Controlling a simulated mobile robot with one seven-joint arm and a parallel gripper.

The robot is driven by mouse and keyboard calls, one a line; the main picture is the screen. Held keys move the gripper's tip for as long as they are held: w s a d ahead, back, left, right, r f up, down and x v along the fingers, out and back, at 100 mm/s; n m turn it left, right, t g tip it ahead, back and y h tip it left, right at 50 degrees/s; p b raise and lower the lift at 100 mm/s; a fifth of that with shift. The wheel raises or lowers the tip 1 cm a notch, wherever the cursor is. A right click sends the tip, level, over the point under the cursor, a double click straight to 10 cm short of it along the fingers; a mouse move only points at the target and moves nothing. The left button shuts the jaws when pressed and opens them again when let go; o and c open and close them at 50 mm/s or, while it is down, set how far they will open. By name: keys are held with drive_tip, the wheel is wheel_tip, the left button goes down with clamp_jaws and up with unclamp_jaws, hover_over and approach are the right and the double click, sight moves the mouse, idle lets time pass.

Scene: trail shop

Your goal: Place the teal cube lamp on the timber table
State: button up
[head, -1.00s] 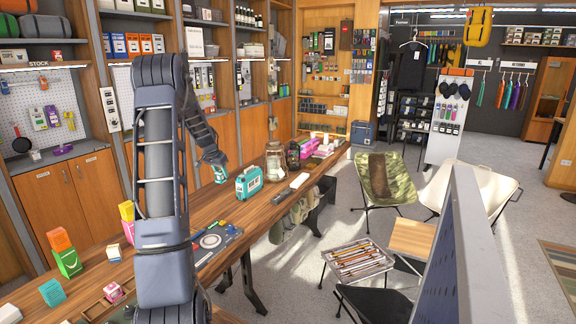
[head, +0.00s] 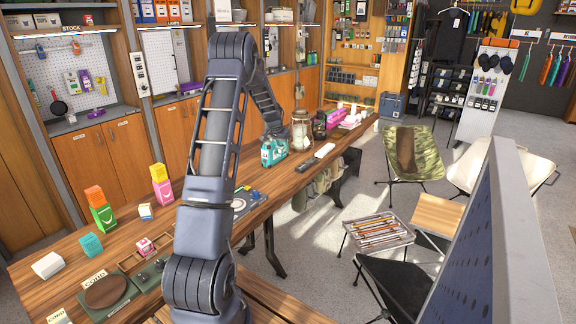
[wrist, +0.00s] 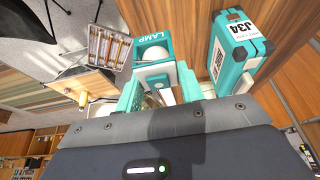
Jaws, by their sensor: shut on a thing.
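My gripper (wrist: 158,92) is shut on the teal cube lamp (wrist: 152,52), a teal frame marked LAMP with a white globe inside. In the head view my gripper (head: 275,133) is beside the teal case above the long counter; the lamp cannot be made out there. A small timber table (head: 438,214) with a plain wooden top stands on the floor to the right, among the camp chairs. It appears to show at the left of the wrist view (wrist: 85,82).
A teal case (head: 273,153) marked J34 is close to the lamp in the wrist view (wrist: 240,48). The long wooden counter (head: 140,228) also bears a glass jar lantern (head: 301,132) and several boxes. A slatted rack (head: 378,233), a camouflage chair (head: 410,155) and a blue-grey panel (head: 500,235) surround the table.

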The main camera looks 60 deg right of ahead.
wheel_tip(320, 180, down, 15)
drive_tip(key=shift+r, duration=0.15)
idle(0.4)
drive_tip(key=o, duration=1)
drive_tip(key=v, duration=1.2)
drive_tip(key=shift+a, duration=0.1)
